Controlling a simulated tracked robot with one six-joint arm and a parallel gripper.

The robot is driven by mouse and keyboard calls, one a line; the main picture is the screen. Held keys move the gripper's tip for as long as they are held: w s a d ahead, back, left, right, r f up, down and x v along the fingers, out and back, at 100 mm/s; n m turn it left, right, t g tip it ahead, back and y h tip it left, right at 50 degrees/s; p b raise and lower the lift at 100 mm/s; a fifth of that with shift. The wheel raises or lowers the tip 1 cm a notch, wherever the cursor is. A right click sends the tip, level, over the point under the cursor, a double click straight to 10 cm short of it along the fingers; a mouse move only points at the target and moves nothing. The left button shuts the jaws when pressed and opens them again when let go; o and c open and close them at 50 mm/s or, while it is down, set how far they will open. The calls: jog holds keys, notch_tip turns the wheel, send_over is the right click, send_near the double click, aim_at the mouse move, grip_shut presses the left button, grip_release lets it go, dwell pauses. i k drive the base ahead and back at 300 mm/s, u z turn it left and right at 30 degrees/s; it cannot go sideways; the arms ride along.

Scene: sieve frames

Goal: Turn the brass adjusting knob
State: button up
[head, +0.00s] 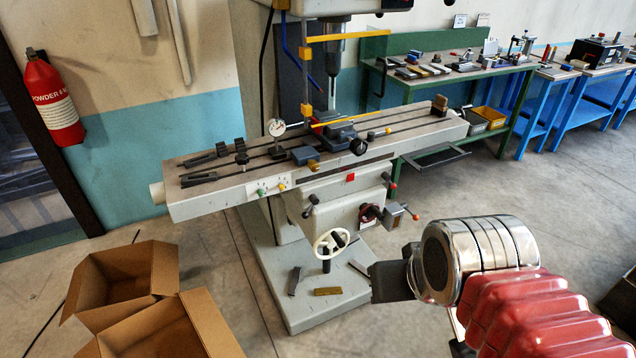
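A milling machine with a long grey table (215,205) stands in the middle of the head view. Another brass-coloured piece (313,165) sits by a blue-grey block nearer the front; I cannot tell for sure which is the adjusting knob. My gripper (388,282) is a dark block at the end of my chrome and red arm at lower right. It is well apart from both pieces, and its fingers cannot be made out.
A dial gauge (276,127) and clamps stand on the machine table. A white handwheel (331,243) and levers stick out below it. Open cardboard boxes (125,275) lie at lower left. A green workbench (440,72) stands behind. Bare floor lies right of the machine base.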

aim_at(313, 166)
jog(key=z, duration=0.05)
jog(key=k, duration=0.2)
jog(key=u, duration=0.45)
jog(key=i, duration=0.8)
jog(key=u, duration=0.8)
